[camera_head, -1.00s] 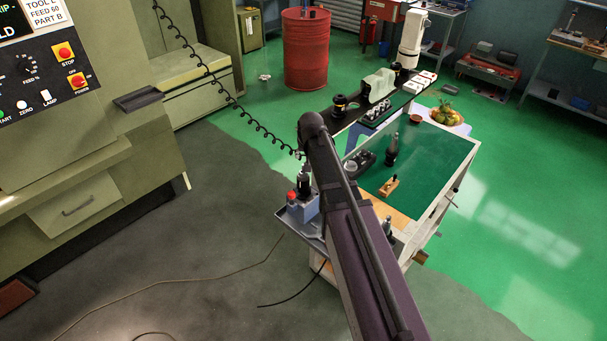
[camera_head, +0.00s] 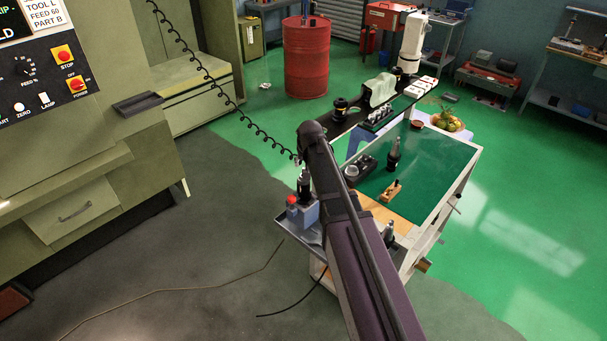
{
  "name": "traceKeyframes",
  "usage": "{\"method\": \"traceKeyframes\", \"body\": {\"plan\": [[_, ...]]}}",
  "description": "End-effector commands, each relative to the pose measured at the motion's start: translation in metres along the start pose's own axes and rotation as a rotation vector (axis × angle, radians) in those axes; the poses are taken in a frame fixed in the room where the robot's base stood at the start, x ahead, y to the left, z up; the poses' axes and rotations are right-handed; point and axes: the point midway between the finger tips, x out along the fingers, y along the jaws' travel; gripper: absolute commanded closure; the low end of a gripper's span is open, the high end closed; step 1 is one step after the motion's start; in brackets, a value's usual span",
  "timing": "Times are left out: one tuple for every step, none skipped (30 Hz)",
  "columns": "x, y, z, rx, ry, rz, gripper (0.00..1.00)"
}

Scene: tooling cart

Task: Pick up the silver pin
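I cannot make out a silver pin in the head view; small items on the cart are too small to tell apart. My arm rises from the bottom edge across the front of the cart, with its dark joint near the picture's middle. The cart has a green top (camera_head: 440,158) with a pale rim. On it are a dark tray (camera_head: 357,170) with pale round parts, a dark bottle-like tool (camera_head: 393,155) standing upright, and a small wooden plane-like tool (camera_head: 391,190).
A grey side tray (camera_head: 292,229) holds a blue block (camera_head: 303,213) left of my arm. A dark raised shelf (camera_head: 345,138) carries several items behind the cart top. A machine (camera_head: 80,130) stands left; green floor is open right.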

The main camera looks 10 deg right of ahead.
Motion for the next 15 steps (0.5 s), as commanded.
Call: {"method": "traceKeyframes", "body": {"plan": [[0.002, 0.0, 0.0, 0.0, 0.0, 0.0, 0.38], [0.003, 0.0, 0.0, 0.0, 0.0, 0.0, 0.38], [0.005, 0.0, 0.0, 0.0, 0.0, 0.0, 0.38], [0.007, 0.0, 0.0, 0.0, 0.0, 0.0, 0.38], [0.009, 0.0, 0.0, 0.0, 0.0, 0.0, 0.38], [0.012, 0.001, 0.0, 0.0, 0.0, 0.0, 0.38], [0.014, 0.001, 0.001, 0.0, 0.0, 0.0, 0.38], [0.017, 0.001, 0.001, 0.0, 0.0, 0.0, 0.38], [0.02, 0.001, 0.001, 0.0, 0.0, 0.0, 0.38], [0.022, 0.001, 0.001, 0.0, 0.0, 0.0, 0.38], [0.025, 0.001, 0.001, 0.0, 0.0, 0.0, 0.38], [0.029, 0.001, 0.001, 0.0, 0.0, 0.0, 0.38], [0.031, 0.001, 0.001, 0.0, 0.0, 0.0, 0.38], [0.034, 0.001, 0.001, 0.001, 0.0, 0.0, 0.38], [0.037, 0.001, 0.0, 0.0, 0.0, 0.0, 0.38]]}}
